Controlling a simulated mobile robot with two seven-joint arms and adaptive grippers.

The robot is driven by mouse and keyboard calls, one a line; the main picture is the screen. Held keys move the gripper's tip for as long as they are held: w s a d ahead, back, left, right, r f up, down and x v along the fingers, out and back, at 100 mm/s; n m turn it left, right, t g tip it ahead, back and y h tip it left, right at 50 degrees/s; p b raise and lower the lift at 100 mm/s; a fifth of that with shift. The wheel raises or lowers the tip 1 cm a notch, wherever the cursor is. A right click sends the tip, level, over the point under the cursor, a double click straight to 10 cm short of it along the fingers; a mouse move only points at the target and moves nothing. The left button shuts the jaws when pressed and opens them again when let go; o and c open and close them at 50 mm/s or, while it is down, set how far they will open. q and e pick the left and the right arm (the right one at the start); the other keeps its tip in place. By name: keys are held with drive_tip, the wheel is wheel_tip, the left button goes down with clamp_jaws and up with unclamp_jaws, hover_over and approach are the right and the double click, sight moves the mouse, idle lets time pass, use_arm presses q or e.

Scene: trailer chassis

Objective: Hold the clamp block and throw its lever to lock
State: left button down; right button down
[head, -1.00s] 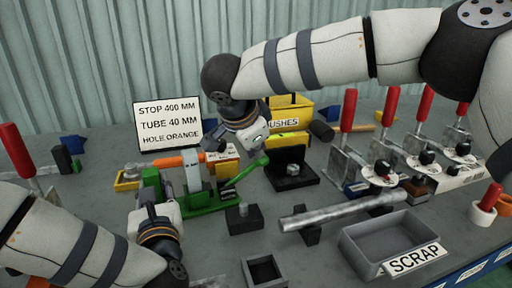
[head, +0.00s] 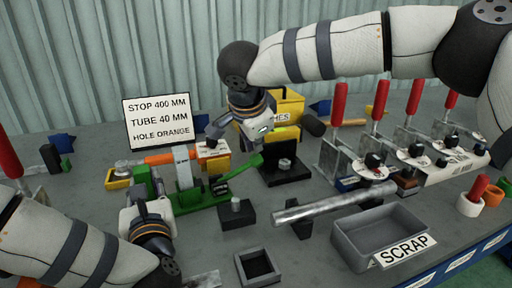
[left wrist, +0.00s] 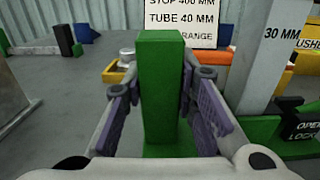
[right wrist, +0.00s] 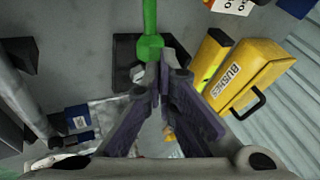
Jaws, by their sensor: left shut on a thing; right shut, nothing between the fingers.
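The clamp block has a green base (head: 200,202), a grey upright (head: 183,170) and a green post (left wrist: 160,85) at its left end. An orange tube (head: 160,158) lies at the upright. Its green lever (head: 240,172) slants up to the right in the head view. My left gripper (left wrist: 163,110) is shut on the green post, with a finger on each side. My right gripper (right wrist: 160,65) is shut and empty, its fingertips close to the lever's end (right wrist: 150,46). I cannot tell whether they touch it.
A black block (head: 285,172) stands just right of the lever, with yellow bins (head: 287,108) behind. A metal tube (head: 325,207) and a grey scrap tray (head: 345,238) are front right. Red-handled clamps (head: 375,130) line the right. A sign (head: 157,120) stands behind.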

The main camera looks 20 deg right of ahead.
drive_tip(key=v, duration=1.3)
drive_tip(key=shift+s+d+r, duration=0.2)
drive_tip(key=shift+r, duration=0.25)
use_arm(q)
drive_tip(key=c, duration=1)
unclamp_jaws()
drive_tip(key=shift+o, duration=0.2)
drive_tip(key=s, duration=0.2)
drive_tip(key=s+p, duration=0.1)
drive_tip(key=s, duration=0.2)
drive_tip(key=s+p, duration=0.1)
drive_tip(key=s, duration=0.1)
drive_tip(key=shift+s+d+r, duration=0.15)
drive_tip(key=shift+s+d, duration=0.2)
drive_tip(key=shift+s, duration=0.2)
use_arm(e)
wheel_tip(320, 180, up, 7)
drive_tip(key=s+t, duration=0.1)
drive_tip(key=shift+s, duration=0.35)
